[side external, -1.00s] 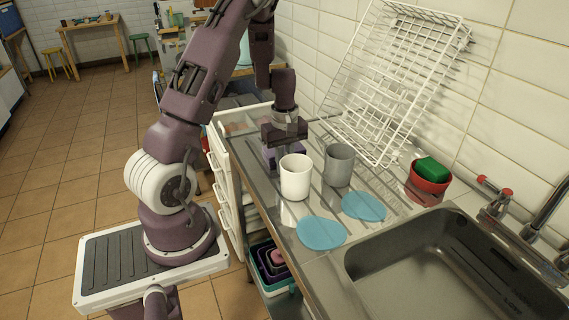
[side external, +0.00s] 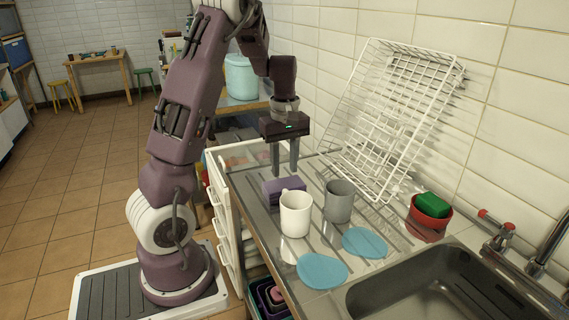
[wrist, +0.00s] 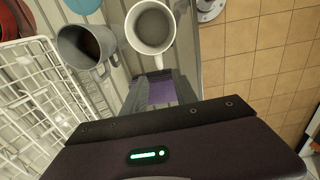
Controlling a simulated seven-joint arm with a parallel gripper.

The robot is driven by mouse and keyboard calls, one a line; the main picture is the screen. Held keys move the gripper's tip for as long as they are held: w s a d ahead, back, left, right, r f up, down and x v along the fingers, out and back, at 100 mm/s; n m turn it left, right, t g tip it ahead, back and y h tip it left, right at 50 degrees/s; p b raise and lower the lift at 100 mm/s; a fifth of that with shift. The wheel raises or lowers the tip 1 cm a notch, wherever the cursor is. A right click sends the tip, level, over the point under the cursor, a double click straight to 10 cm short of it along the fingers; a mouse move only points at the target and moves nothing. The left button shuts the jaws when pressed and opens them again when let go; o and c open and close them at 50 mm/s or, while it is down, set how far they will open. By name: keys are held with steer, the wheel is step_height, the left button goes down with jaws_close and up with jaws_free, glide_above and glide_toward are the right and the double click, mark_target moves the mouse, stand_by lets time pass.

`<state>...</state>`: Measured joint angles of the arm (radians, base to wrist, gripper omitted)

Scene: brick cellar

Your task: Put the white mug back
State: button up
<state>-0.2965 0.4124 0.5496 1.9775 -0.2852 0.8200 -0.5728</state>
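The white mug (side external: 296,214) stands upright on the metal draining board. In the wrist view the white mug (wrist: 150,45) is seen from above, its handle pointing toward my gripper. My gripper (side external: 285,176) points down, its two fingers apart with nothing held between them. It is behind the white mug, just above a purple block (side external: 282,188) lying on the board. In the wrist view the purple block (wrist: 155,92) shows between the fingers of my gripper (wrist: 157,84).
A grey mug (side external: 339,203) stands right of the white mug. Two flat blue discs (side external: 322,270) lie nearer the sink (side external: 430,285). A white wire rack (side external: 385,120) leans on the tiled wall. A red bowl (side external: 428,222) holds a green sponge (side external: 433,205).

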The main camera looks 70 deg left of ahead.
steer(key=d+r+m+t, duration=0.2)
steer(key=d+r+m, duration=0.3)
steer(key=d+r, duration=0.3)
steer(key=s+d+r+m+t, duration=0.3)
steer(key=s+d+r+m, duration=0.1)
steer(key=s+d+m, duration=0.9)
steer(key=s+d, duration=0.2)
steer(key=d, duration=0.1)
steer(key=shift+d+t, duration=0.25)
steer(key=shift+t, duration=0.05)
